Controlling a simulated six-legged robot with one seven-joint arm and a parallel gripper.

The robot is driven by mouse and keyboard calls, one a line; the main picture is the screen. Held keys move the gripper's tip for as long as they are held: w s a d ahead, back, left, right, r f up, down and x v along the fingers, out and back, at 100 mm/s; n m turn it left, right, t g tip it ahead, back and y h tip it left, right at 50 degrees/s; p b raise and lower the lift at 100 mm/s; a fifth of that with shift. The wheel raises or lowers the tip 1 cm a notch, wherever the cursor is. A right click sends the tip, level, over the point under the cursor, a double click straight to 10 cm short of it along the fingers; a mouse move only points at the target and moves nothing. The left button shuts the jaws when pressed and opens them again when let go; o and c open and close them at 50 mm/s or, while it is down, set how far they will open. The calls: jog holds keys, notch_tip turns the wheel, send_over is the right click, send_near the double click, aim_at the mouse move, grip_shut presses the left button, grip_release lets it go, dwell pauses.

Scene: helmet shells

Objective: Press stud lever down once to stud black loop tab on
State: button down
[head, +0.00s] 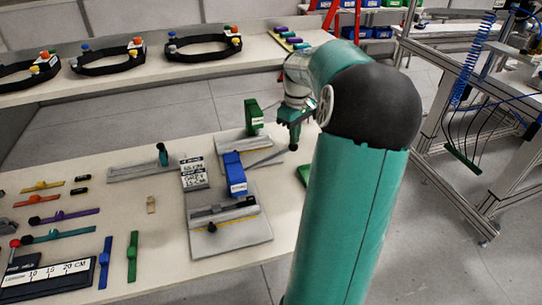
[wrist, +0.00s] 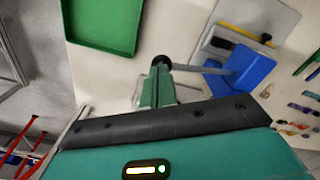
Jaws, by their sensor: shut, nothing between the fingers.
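My gripper (head: 293,142) is shut and empty, with its green fingers pointing down beyond the right end of the bench fixtures. In the wrist view the fingers (wrist: 157,88) are together beside a black ball knob (wrist: 162,62) on a grey lever rod (wrist: 205,69). The rod runs to a blue press (wrist: 245,70); I cannot tell whether the fingers touch the knob. In the head view the blue press (head: 235,175) stands on a grey base (head: 255,228) with a yellow strip (head: 230,226) and dark pieces in front. I cannot identify the black loop tab for certain.
A green press (head: 253,117) stands behind the blue one. A label block (head: 193,173) is to its left. A green tray (wrist: 105,22) lies near my gripper. Coloured straps lie at the left; headbands (head: 108,61) sit on the back bench.

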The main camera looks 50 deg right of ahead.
aim_at(294, 147)
jog(key=shift+f, duration=4.15)
